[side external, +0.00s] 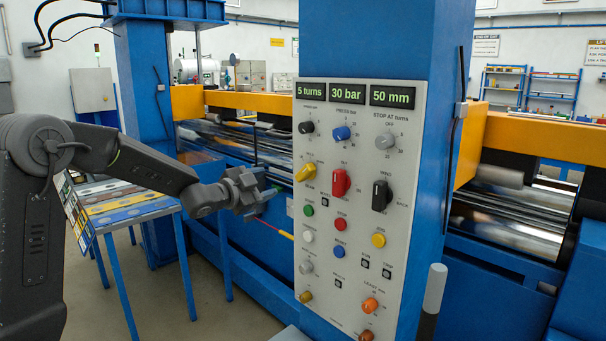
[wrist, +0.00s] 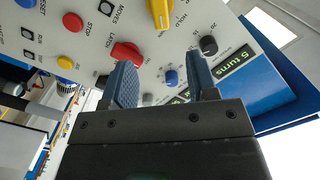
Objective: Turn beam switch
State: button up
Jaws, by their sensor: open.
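The control panel (side external: 353,250) on the blue column carries several knobs and buttons. A yellow pointer knob (side external: 306,173) sits at its upper left; its small labels are hard to read, so I cannot be sure it is the beam switch. The yellow knob also shows at the top of the wrist view (wrist: 161,12), near a "HOLD" label. My gripper (side external: 266,191) is left of the panel, apart from it and slightly below the yellow knob's height. In the wrist view my gripper (wrist: 163,72) has its two fingers apart with nothing held.
Close by are a red knob (side external: 340,182), a black knob (side external: 381,195), a small black knob (side external: 306,127), a blue knob (side external: 341,133) and a green button (side external: 308,211). A blue-legged table (side external: 122,212) stands left. Open space lies between gripper and panel.

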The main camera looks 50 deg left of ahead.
aim_at(302, 173)
jog(key=shift+m+h, duration=0.4)
jog(key=shift+h, duration=0.1)
jog(key=w, duration=1.4)
jog(key=shift+w+a+f, duration=0.15)
jog(key=shift+a+f, duration=0.1)
jog(key=shift+a, duration=0.05)
jog(key=shift+c, duration=0.5)
jog(key=c, duration=0.8)
